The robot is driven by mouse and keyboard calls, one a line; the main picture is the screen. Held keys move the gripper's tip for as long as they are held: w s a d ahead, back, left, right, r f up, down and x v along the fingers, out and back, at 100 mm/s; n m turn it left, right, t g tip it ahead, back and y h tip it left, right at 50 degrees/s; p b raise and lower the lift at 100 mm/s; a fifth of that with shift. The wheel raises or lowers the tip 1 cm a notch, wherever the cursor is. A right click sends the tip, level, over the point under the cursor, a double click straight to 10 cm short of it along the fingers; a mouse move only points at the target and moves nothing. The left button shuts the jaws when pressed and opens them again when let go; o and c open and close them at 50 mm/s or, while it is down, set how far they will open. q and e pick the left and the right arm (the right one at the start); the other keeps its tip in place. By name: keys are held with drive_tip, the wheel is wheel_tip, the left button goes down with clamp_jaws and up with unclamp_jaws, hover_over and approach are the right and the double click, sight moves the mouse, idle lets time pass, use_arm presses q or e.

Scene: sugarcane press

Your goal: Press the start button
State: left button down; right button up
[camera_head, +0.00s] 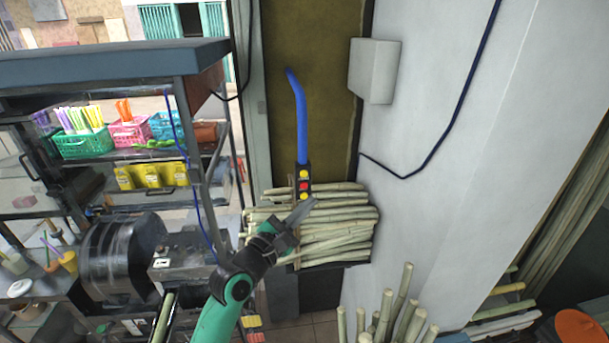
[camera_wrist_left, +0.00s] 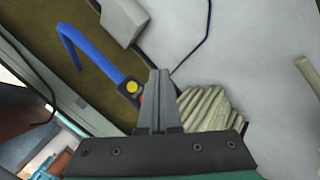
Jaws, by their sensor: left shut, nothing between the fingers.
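A small black button box (camera_head: 304,186) hangs on a blue cable (camera_head: 301,115) in the head view. It carries a red button (camera_head: 304,186) between two yellow buttons, one above and one below. In the left wrist view the upper yellow button (camera_wrist_left: 132,87) shows, and the red one is mostly hidden behind the fingers. My left gripper (camera_head: 308,205) is shut and empty, its tips at or just beside the lower yellow button. I cannot tell whether they touch it. In the left wrist view the closed fingers (camera_wrist_left: 159,78) point toward the box. My right gripper is out of view.
A stack of sugarcane (camera_head: 335,240) lies behind the box, and more cane (camera_head: 395,315) stands upright in front. The press cart (camera_head: 110,75) with baskets is at left. A white wall with a grey box (camera_head: 373,70) is at right.

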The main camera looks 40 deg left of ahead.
sight(304, 174)
use_arm(q)
drive_tip(key=shift+w+a+b, duration=1.4)
drive_tip(key=shift+a+b, duration=0.3)
drive_tip(key=shift+b, duration=0.4)
drive_tip(key=shift+w+a+b, duration=1.4)
drive_tip(key=shift+a+b, duration=0.25)
drive_tip(key=shift+b, duration=0.45)
drive_tip(key=shift+w+a, duration=0.25)
drive_tip(key=shift+a, duration=0.05)
